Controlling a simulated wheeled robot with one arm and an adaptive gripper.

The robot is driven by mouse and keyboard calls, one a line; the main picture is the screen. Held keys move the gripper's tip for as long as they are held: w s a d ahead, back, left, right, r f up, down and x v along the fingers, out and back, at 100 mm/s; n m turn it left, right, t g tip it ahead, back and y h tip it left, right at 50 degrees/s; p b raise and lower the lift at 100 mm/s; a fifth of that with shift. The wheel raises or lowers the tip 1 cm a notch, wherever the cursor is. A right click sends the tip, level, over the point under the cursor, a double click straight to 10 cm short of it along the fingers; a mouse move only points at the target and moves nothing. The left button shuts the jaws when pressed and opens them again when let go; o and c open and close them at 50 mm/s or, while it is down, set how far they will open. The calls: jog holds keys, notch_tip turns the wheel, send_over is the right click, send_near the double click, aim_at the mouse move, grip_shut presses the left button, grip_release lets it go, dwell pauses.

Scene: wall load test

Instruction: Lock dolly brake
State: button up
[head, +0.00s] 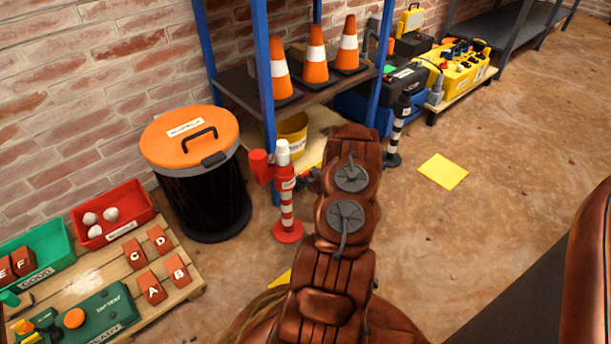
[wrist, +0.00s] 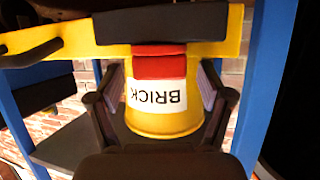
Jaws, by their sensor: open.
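In the wrist view, my gripper (wrist: 162,84) is open, with one dark finger on each side of a red block (wrist: 160,67). I cannot tell whether the fingers touch it. The block sits against a yellow bar (wrist: 82,48) with a dark beam (wrist: 165,24) across it; I cannot tell whether these are the dolly and its brake. A yellow bucket (wrist: 165,123) with an upside-down BRICK label is between the fingers in the picture. In the head view, the bucket (head: 293,135) shows on the low shelf, and my arm hides my gripper.
A blue-posted shelf (head: 262,80) holds several traffic cones. A black bin (head: 205,190) with an orange lid and a red-and-white post (head: 287,205) stand left of my arm. A pallet (head: 185,275) with lettered bricks is lower left. Floor at right is mostly clear around a yellow sheet (head: 443,171).

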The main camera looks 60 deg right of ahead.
jog(key=shift+c, duration=0.3)
jog(key=c, duration=1.1)
jog(key=shift+r+p, duration=0.1)
jog(key=shift+p, duration=0.3)
jog(key=shift+d+r+n+t+y+p, duration=0.15)
jog(key=shift+n+t+y+p, duration=0.15)
jog(key=shift+n+y+p, duration=0.35)
jog(key=shift+f+n+t+y+p, duration=0.2)
jog(key=shift+n+t+y+p, duration=0.2)
jog(key=shift+n+y+p, duration=0.4)
jog(key=shift+y, duration=0.35)
jog(key=o, duration=1.2)
jog(key=shift+s, duration=0.1)
jog(key=shift+c, duration=0.2)
